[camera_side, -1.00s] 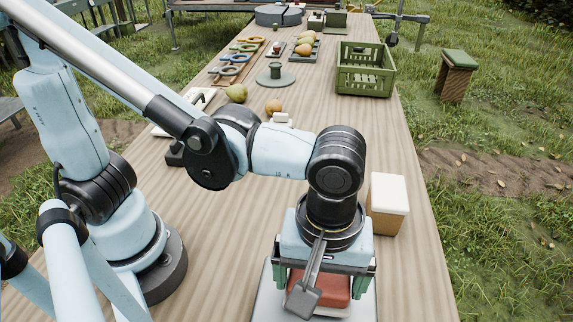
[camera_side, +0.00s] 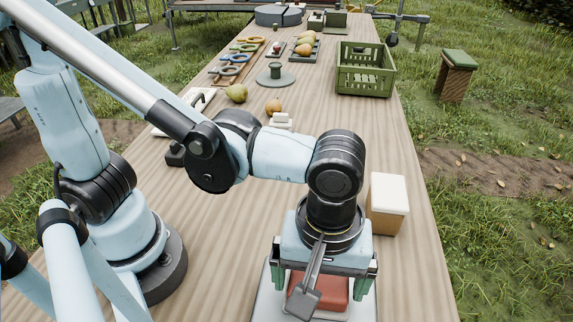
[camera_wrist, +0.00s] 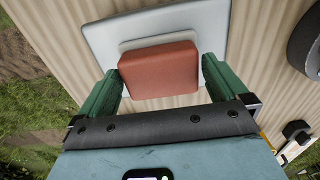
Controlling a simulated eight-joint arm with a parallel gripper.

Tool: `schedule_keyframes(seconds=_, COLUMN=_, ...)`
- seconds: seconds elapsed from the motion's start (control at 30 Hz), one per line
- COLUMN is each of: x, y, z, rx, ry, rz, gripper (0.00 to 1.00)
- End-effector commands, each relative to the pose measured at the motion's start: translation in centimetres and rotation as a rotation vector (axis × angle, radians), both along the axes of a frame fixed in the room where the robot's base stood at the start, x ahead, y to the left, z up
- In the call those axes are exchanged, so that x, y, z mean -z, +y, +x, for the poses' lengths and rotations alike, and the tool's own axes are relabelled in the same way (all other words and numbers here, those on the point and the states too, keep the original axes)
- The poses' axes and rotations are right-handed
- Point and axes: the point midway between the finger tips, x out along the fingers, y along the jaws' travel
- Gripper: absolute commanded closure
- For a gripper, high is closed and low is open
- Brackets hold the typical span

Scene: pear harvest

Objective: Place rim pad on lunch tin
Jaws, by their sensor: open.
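A red-brown rounded block (camera_wrist: 160,70), which looks like the rim pad, lies flat on a smaller pale piece (camera_wrist: 130,45) above a wide light-grey plate (camera_wrist: 98,40). I cannot tell for sure whether these pale pieces are the lunch tin. The red-brown block also shows beneath my wrist in the side view (camera_side: 335,291). My gripper (camera_side: 321,284) points down over it. Its green fingers are open, one on each side of the block, with narrow gaps in the wrist view (camera_wrist: 160,78).
A tan box with a white lid (camera_side: 389,203) stands close to the right of my wrist. Farther back are a green crate (camera_side: 365,83), a pear (camera_side: 237,93), a round fruit (camera_side: 273,106) and a small white piece (camera_side: 281,121). The wooden table's right side is mostly clear.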

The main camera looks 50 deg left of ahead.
Motion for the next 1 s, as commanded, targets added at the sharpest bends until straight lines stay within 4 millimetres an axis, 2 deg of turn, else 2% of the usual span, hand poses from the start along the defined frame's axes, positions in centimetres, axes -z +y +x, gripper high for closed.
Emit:
schedule_keyframes(seconds=0.7, x=-9.9, y=0.0, z=0.0, rx=0.0, ry=0.0, rz=0.0, gripper=0.0)
schedule_keyframes(seconds=0.87, x=-11.1, y=0.0, z=0.0, rx=0.0, ry=0.0, rz=0.0, gripper=0.0)
schedule_keyframes(seconds=1.0, x=-11.3, y=0.6, z=0.4, rx=0.012, ry=-0.009, rz=-0.011, gripper=0.0)
